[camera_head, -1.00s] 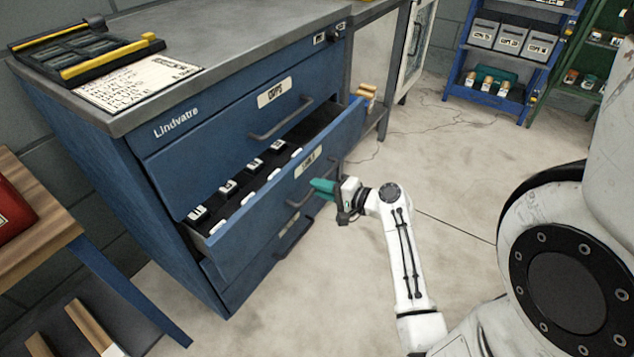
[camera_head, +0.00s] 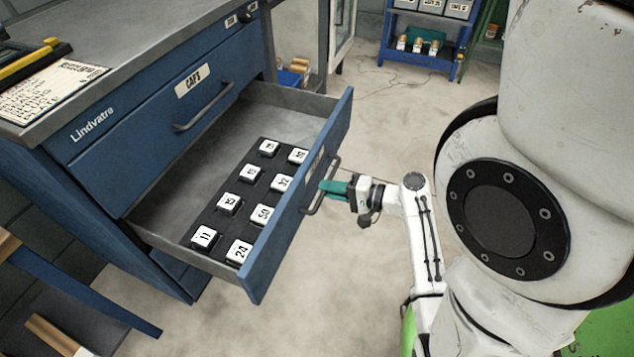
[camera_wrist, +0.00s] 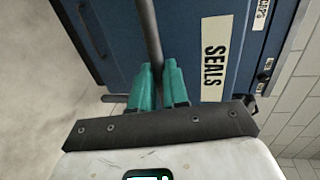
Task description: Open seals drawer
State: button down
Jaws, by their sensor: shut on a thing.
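The seals drawer (camera_head: 292,222) is a blue-fronted drawer pulled well out of the cabinet, below the CAPS drawer. Its SEALS label (camera_wrist: 214,58) shows in the wrist view to the right of the handle. The drawer handle (camera_wrist: 148,32) is a dark bar running between my teal fingers. My gripper (camera_head: 331,188) is shut on this handle at the drawer's front; it also shows in the wrist view (camera_wrist: 160,80). Inside the drawer, a dark tray (camera_head: 236,182) holds several white numbered blocks. The drawer's rear part is bare grey.
The closed CAPS drawer (camera_head: 215,92) sits above under the grey worktop (camera_head: 170,40). A sign (camera_head: 50,92) and a black-and-yellow tray lie on top. A blue shelf (camera_head: 428,30) stands at the back.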

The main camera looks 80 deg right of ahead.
jog(key=shift+s+a, duration=0.1)
jog(key=shift+s, duration=0.3)
jog(key=c, duration=1.1)
grip_release()
jog(key=p+v, duration=0.1)
jog(key=v, duration=0.9)
jog(key=shift+s+p, duration=0.35)
jog(key=shift+p, duration=0.05)
